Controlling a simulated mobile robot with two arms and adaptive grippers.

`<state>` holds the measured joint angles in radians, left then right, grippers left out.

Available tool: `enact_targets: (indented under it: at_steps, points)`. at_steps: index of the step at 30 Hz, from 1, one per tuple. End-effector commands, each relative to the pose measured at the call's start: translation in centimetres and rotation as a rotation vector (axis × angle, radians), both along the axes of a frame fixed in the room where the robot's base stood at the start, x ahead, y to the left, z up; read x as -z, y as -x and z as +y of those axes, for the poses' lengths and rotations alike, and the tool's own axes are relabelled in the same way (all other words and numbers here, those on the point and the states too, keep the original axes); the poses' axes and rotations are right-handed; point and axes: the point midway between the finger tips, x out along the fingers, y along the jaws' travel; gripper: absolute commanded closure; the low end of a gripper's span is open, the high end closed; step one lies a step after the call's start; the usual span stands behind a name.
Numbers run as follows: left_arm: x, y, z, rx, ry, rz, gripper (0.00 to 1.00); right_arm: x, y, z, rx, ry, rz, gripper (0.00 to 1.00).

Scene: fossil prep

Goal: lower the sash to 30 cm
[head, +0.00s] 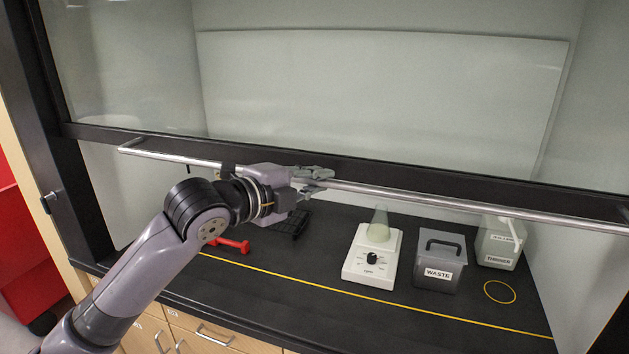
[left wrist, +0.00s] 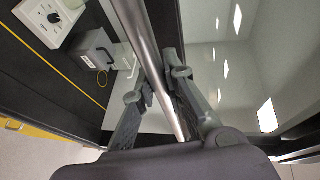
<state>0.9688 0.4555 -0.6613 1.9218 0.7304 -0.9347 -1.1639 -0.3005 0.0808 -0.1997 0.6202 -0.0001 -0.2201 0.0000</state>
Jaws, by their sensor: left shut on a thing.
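The fume hood sash (head: 380,110) is a glass pane with a dark bottom frame, partly raised above the black work surface. A silver handle bar (head: 430,195) runs along its lower edge. My left gripper (head: 318,180) is shut on the bar near its middle. In the left wrist view the bar (left wrist: 145,60) passes between the two fingers of the gripper (left wrist: 160,95). The sash glass (left wrist: 225,50) shows to the right there. My right gripper is not in view.
Inside the hood stand a white hotplate (head: 370,270) with a flask (head: 379,225), a grey WASTE bin (head: 440,262) and a thinner container (head: 500,245). A red tool (head: 232,245) lies left. A yellow line (head: 290,283) crosses the black surface (head: 250,308); its front strip is clear.

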Motion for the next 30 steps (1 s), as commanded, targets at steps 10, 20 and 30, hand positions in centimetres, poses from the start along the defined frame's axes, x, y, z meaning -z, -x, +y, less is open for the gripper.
enact_targets:
  at_steps: [10,20,30]
  points:
    - [5.3,0.0,0.1,-0.001,-0.009,0.01,1.0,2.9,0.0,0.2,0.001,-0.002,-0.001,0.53]
    - [14.1,0.0,0.0,-0.001,-0.008,0.009,1.0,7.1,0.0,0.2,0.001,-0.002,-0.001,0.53]
    - [15.3,0.0,0.0,0.0,-0.005,0.005,1.0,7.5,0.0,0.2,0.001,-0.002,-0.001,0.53]
